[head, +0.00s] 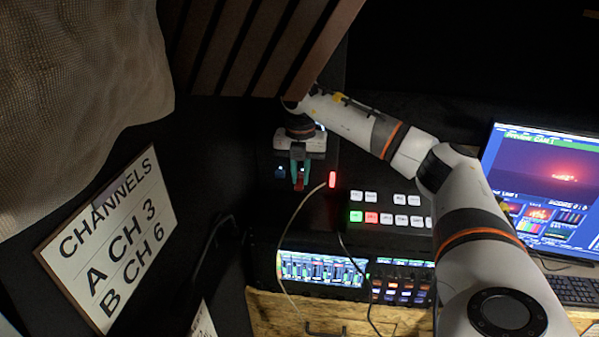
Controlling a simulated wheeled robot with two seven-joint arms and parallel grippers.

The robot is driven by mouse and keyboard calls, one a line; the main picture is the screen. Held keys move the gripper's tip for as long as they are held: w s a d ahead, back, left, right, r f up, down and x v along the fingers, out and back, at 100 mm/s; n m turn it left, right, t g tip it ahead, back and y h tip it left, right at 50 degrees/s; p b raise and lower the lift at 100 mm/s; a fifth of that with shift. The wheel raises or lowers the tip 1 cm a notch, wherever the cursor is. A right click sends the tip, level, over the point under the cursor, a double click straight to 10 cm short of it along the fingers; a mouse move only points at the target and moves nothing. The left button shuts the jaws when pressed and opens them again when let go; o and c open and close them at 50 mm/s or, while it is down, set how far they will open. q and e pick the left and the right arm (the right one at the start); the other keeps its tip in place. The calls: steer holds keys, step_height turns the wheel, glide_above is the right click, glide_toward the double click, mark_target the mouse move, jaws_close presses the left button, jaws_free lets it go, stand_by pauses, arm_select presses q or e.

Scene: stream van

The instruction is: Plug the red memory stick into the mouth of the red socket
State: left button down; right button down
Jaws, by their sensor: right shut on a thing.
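My right gripper (300,176) hangs in the middle of the view with its teal fingers pointing down. It is shut on a small red piece, which looks like the red memory stick (299,185), mostly hidden between the fingers. A bright red glowing piece (332,179) shows on the dark panel just to the right, apart from the gripper. I cannot tell whether it is the red socket or a light. The socket's mouth cannot be made out, nor whether the stick touches anything. My left gripper is not in view.
A small blue-lit piece (281,172) sits just left of the gripper. A pale cable (297,212) runs down close by. A button panel (385,209), a lit mixer screen (320,270) and a monitor (545,185) lie to the right and below. A channels sign (110,238) is at left.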

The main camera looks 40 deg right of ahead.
steer(key=shift+w+d+r+p, duration=0.1)
steer(key=shift+d+r+p, duration=0.25)
steer(key=shift+d+r, duration=0.15)
stand_by(0.8)
steer(key=shift+a+f, duration=0.1)
steer(key=shift+f, duration=0.1)
steer(key=shift+a+f, duration=0.15)
steer(key=shift+f, duration=0.4)
stand_by(0.9)
steer(key=shift+s+f, duration=0.2)
steer(key=shift+s, duration=0.1)
stand_by(0.5)
